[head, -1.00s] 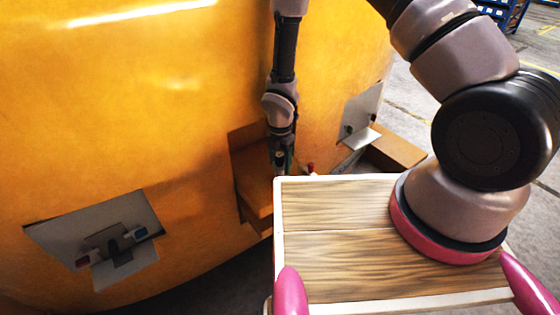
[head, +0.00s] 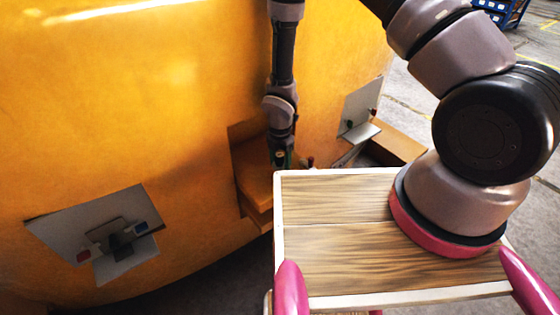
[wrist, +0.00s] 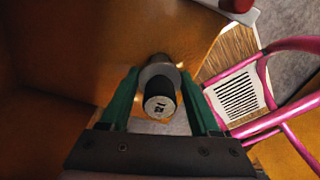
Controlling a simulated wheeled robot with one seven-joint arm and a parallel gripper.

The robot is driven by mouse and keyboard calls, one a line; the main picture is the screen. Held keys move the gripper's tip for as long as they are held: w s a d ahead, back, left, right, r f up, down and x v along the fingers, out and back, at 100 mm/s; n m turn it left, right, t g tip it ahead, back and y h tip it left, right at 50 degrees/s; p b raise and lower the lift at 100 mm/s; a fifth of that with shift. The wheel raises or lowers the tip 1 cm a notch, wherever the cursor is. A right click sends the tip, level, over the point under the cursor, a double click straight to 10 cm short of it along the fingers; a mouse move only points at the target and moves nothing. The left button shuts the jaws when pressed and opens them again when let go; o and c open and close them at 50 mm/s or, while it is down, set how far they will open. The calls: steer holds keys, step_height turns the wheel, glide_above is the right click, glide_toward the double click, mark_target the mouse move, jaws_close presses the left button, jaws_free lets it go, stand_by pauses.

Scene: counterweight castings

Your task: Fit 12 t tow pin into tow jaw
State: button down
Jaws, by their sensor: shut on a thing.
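My gripper (wrist: 160,90) has green fingers, shut on the dark round tow pin (wrist: 160,107), whose end face with a "12" mark looks toward the wrist camera. A grey collar (wrist: 158,70) shows farther along the pin. In the head view my gripper (head: 283,158) points down at the orange tow jaw recess (head: 254,180) in the yellow casting. The orange surface of the jaw (wrist: 95,50) fills much of the wrist view. The pin's far end is hidden, so I cannot tell whether it is inside a hole.
The yellow casting (head: 150,110) rises close behind my gripper. A grey plate with a bracket (head: 110,238) is at its left, and another plate (head: 358,110) at its right. An orange-brown block (head: 398,148) lies past the right plate. My wooden-topped base stands close in front.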

steer(key=shift+f, duration=1.8)
steer(key=shift+c, duration=0.2)
jaws_free()
step_height(320, 180, up, 11)
steer(key=shift+f, duration=0.1)
steer(key=shift+s, duration=0.1)
